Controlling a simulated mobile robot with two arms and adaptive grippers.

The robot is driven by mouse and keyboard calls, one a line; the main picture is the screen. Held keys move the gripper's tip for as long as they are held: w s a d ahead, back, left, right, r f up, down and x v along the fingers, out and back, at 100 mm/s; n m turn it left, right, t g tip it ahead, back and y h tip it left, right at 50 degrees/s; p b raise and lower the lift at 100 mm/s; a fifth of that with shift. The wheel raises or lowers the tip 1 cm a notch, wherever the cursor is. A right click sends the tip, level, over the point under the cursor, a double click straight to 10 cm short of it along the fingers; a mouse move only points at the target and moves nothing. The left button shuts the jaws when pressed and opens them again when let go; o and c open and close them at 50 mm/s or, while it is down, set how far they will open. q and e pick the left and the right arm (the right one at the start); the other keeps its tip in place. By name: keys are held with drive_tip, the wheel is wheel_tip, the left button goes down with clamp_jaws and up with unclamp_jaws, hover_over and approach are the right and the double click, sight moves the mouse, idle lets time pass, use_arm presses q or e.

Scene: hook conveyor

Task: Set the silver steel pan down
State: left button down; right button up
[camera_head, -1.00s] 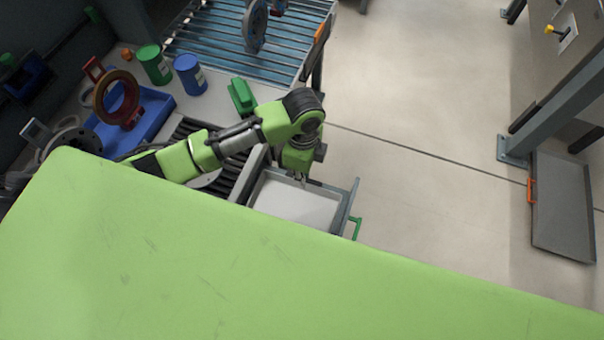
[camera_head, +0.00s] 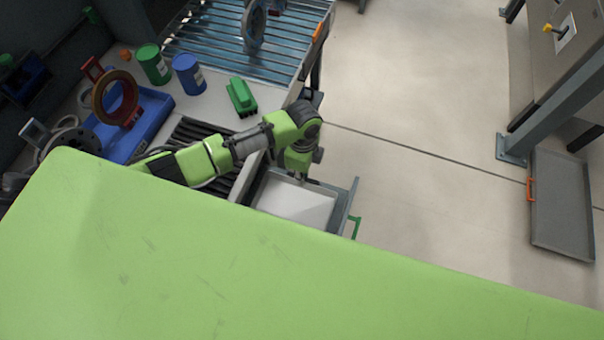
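A pale silver-grey rectangular pan (camera_head: 296,203) shows inside a grey frame with a green handle (camera_head: 355,228), at the middle of the view. My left arm comes in from the left and bends down at the pan's far edge. My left gripper (camera_head: 302,179) is at or just over that edge. Its fingertips are too small and dark to show whether they grip the rim. The near side of the pan is hidden behind my green body panel. I cannot tell whether the pan rests on the frame's floor. My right gripper is not in view.
Left of the frame, a bench carries a blue tray (camera_head: 157,108), a green can (camera_head: 152,64), a blue can (camera_head: 188,74) and a green block (camera_head: 241,97). A roller conveyor (camera_head: 215,38) is behind. A grey panel with an orange handle (camera_head: 562,205) lies right. Open floor lies between.

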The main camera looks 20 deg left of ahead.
use_arm(q)
drive_tip(key=c, duration=2)
unclamp_jaws()
drive_tip(key=r, duration=1.2)
drive_tip(key=shift+w, duration=0.25)
